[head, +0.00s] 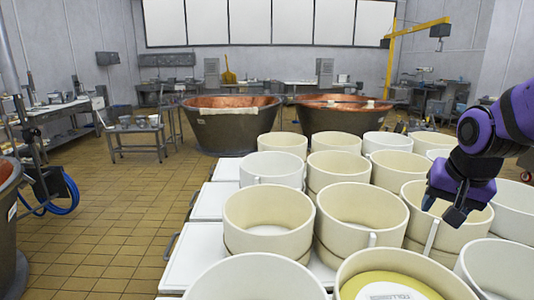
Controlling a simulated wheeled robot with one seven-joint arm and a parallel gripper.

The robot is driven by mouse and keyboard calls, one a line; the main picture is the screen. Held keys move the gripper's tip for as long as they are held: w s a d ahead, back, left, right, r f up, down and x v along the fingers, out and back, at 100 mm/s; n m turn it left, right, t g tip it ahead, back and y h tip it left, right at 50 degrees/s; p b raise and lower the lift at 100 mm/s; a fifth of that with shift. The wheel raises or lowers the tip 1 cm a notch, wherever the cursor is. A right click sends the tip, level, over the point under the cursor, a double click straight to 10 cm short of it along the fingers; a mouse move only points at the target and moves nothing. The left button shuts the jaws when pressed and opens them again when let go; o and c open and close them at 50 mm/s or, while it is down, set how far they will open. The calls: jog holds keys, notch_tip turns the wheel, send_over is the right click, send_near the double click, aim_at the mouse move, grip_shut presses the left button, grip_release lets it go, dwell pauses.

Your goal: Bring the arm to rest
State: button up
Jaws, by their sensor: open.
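My gripper (442,206) is at the right of the head view, at the end of my purple and black arm. It points down above the rows of cream round moulds. Its fingers are dark with a blue part at the left, and nothing shows between them. A cream mould (418,199) stands behind and below it. I cannot tell how far the fingertips are from the rims.
Several cream moulds, such as one at the front (268,213), crowd a table with white boards (190,262). Two copper vats (232,128) stand behind.

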jog(key=s+a+r+n, duration=0.1)
jog(key=s+r+n, duration=0.2)
jog(key=s, duration=0.4)
jog(key=s+a+r+n+t, duration=0.1)
jog(key=s+a+r+n, duration=0.1)
jog(key=s+r, duration=0.2)
jog(key=s, duration=0.3)
jog(key=shift+a+r+n+y, duration=0.2)
jog(key=shift+r+n+y, duration=0.1)
jog(key=shift+n, duration=0.1)
